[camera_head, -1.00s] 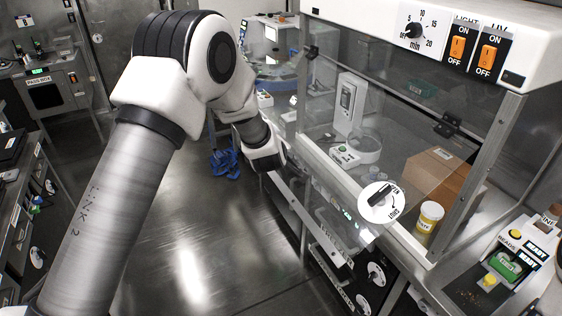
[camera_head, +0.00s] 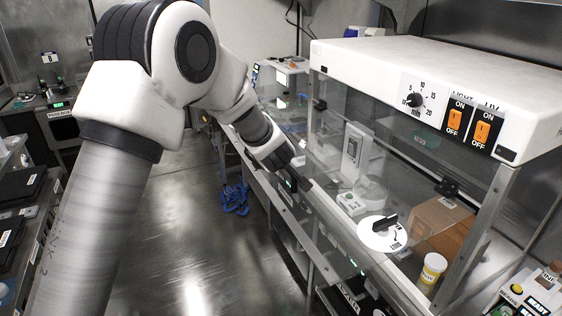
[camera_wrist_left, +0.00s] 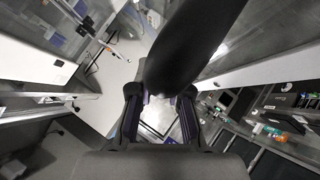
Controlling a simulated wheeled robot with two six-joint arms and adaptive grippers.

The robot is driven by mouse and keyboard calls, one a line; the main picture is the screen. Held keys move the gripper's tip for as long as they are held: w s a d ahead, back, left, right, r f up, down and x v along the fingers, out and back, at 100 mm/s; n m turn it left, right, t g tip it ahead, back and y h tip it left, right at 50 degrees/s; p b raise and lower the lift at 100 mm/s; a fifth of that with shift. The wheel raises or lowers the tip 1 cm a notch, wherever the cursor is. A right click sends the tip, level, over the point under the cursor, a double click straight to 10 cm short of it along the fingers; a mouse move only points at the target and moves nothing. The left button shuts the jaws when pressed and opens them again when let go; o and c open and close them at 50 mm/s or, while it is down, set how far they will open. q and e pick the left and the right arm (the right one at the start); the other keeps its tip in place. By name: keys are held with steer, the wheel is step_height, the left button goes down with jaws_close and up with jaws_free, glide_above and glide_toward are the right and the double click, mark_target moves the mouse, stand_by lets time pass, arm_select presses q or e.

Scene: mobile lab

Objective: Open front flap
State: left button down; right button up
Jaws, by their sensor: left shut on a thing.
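The cabinet's clear front flap (camera_head: 345,213) runs along its front above a pale lower rail. A black knob on a white disc (camera_head: 382,233), with small lettering, sits at its lower middle. My left gripper (camera_head: 303,184) is by the left end of the cabinet front, apart from the knob in the head view. In the left wrist view its two fingers (camera_wrist_left: 160,112) flank a large dark rounded thing (camera_wrist_left: 197,42) that fills the upper middle; I cannot tell which part it is. The contact itself is too small to see in the head view. My right gripper is not in view.
A blue coil (camera_head: 235,198) lies on the floor left of the bench. The grey floor (camera_head: 190,230) is open.

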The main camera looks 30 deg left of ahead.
arm_select(q)
steer(key=c, duration=1.2)
jaws_free()
steer(key=shift+r, duration=0.1)
steer(key=shift+c, duration=0.2)
steer(key=shift+o, duration=0.7)
steer(key=shift+s+a, duration=0.2)
steer(key=shift+s+d+r, duration=0.15)
steer(key=shift+d+r, duration=0.05)
steer(key=v, duration=1.1)
steer(key=shift+s, duration=0.2)
steer(key=shift+s+r, duration=0.1)
steer(key=shift+r, duration=0.05)
